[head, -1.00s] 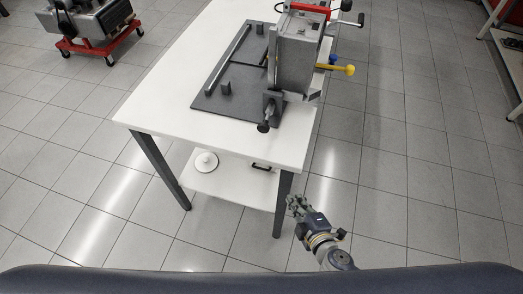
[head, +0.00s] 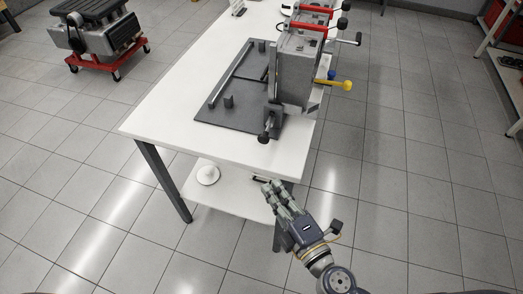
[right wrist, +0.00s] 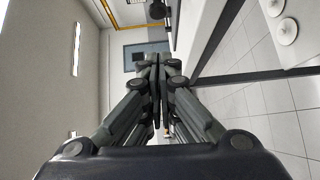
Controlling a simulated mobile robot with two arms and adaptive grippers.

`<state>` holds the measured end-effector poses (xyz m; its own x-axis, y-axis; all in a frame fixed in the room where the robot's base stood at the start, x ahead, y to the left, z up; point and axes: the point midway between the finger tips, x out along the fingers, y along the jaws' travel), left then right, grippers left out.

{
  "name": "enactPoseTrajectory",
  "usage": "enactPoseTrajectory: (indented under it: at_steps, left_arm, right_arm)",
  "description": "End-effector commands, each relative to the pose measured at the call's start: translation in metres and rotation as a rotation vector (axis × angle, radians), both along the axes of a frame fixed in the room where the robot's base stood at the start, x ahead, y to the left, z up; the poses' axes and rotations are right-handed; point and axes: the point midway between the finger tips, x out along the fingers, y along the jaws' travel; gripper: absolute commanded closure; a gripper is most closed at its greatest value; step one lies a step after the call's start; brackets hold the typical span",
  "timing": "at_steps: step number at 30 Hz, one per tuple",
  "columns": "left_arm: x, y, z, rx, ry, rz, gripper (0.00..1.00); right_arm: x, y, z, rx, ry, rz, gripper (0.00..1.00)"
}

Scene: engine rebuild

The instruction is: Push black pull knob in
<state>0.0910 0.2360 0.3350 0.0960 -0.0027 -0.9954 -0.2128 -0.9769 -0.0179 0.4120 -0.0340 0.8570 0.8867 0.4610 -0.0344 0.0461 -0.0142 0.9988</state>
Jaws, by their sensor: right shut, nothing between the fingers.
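The black pull knob (head: 264,137) sits on the end of a short rod at the near end of the grey machine (head: 296,70) on the white table. It stands out past the machine's dark base plate toward me. My right gripper (head: 272,187) is shut and empty, in front of the table's near edge and below the knob in the picture, apart from it. In the right wrist view the closed fingers (right wrist: 156,62) point ahead, and a dark round shape above their tips may be the knob. My left gripper is not in view.
The white table (head: 175,120) has a lower shelf (head: 230,197) holding a white round object (head: 208,175). A yellow knob (head: 347,85) sticks out on the machine's right side. A red wheeled stand (head: 110,62) is at the far left.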

Motion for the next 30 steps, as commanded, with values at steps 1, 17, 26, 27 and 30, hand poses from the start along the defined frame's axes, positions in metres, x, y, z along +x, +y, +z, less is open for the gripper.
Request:
enactPoseTrajectory:
  at_steps: [1, 17, 26, 27, 30]
  left_arm:
    - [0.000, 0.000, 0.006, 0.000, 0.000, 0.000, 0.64]
    - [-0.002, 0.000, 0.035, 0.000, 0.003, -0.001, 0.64]
    - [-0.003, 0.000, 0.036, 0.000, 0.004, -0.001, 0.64]
    - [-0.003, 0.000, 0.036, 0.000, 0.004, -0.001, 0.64]
    - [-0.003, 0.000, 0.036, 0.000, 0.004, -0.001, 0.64]
  right_arm:
    - [0.007, 0.003, 0.004, 0.001, -0.003, -0.001, 1.00]
    - [0.100, 0.038, -0.002, -0.004, -0.004, -0.001, 1.00]
    - [0.121, 0.031, -0.004, 0.000, -0.001, 0.000, 1.00]
    - [0.121, 0.031, -0.004, 0.000, 0.000, 0.000, 1.00]
    - [0.121, 0.030, -0.004, 0.000, 0.000, 0.000, 1.00]
